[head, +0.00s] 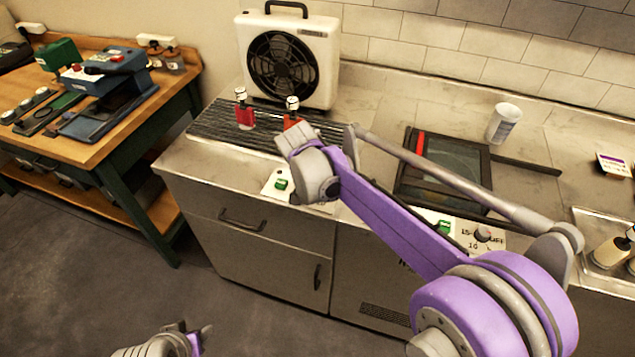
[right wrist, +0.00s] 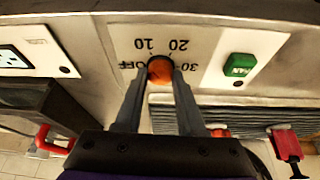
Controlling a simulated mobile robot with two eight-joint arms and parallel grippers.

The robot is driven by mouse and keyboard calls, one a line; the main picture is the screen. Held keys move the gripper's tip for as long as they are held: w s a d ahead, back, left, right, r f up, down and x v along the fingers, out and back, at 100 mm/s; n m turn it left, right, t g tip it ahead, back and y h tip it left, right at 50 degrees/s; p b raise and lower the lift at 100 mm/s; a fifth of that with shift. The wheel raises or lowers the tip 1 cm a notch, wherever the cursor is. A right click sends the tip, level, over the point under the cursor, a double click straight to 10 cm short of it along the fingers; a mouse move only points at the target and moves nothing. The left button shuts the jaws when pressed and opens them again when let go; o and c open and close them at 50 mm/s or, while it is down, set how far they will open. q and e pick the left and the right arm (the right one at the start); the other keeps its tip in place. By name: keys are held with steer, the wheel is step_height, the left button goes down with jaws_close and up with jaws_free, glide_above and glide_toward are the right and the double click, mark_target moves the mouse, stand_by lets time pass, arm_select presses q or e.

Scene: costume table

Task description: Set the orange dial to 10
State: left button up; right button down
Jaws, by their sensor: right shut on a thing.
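The orange dial (right wrist: 160,70) shows in the right wrist view on a pale panel marked OFF, 10, 20 and 30. My right gripper (right wrist: 159,80) is shut on it, one finger on each side. The dial's pointer cannot be made out, so its setting is unclear. In the head view my purple right arm reaches to the counter front, and its wrist hides the dial. My left gripper (head: 196,339) is low at the bottom edge of the head view, away from the counter; its jaw opening is not clear.
A green switch (head: 282,184) sits beside the dial and shows in the right wrist view (right wrist: 239,66). Two red-handled things stand on the ribbed plate (head: 205,123). A fan (head: 287,63), a dark framed plate (head: 407,187), a white cup (head: 503,123) and another dial (head: 483,236) are also there.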

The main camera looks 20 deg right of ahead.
steer(key=shift+m+g, duration=0.3)
steer(key=shift+m, duration=0.7)
steer(key=shift+h, duration=0.3)
steer(key=c, duration=0.5)
jaws_free()
steer(key=shift+a, duration=0.1)
steer(key=p+v, duration=0.1)
steer(key=v, duration=0.9)
steer(key=shift+r, duration=0.4)
